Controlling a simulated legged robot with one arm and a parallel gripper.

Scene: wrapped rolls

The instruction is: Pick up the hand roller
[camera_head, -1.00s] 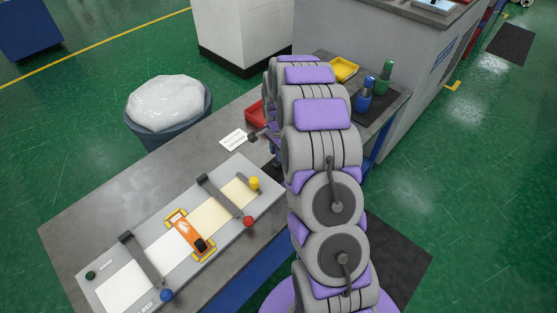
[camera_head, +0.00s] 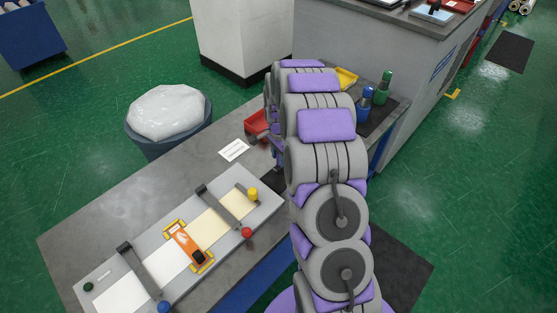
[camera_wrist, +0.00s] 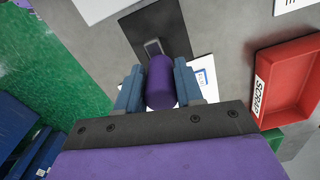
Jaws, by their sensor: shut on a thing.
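The hand roller (camera_wrist: 160,82) shows in the wrist view as a rounded purple cylinder with a small grey metal part beyond its far end. My gripper (camera_wrist: 159,84) has its two blue fingers on either side of the purple part and is shut on it. In the head view my arm hides most of the gripper and roller, beside the red tray. The roller's far end is hard to make out against the dark mat (camera_wrist: 160,25).
A red scrap tray (camera_wrist: 287,82) lies right in the wrist view. On the bench (camera_head: 95,215) are a white card (camera_head: 234,150) and a grey board (camera_head: 262,207) with an orange tool (camera_head: 187,244). Blue and green bottles (camera_head: 383,88) stand at the back right. A lined bin (camera_head: 166,110) stands behind.

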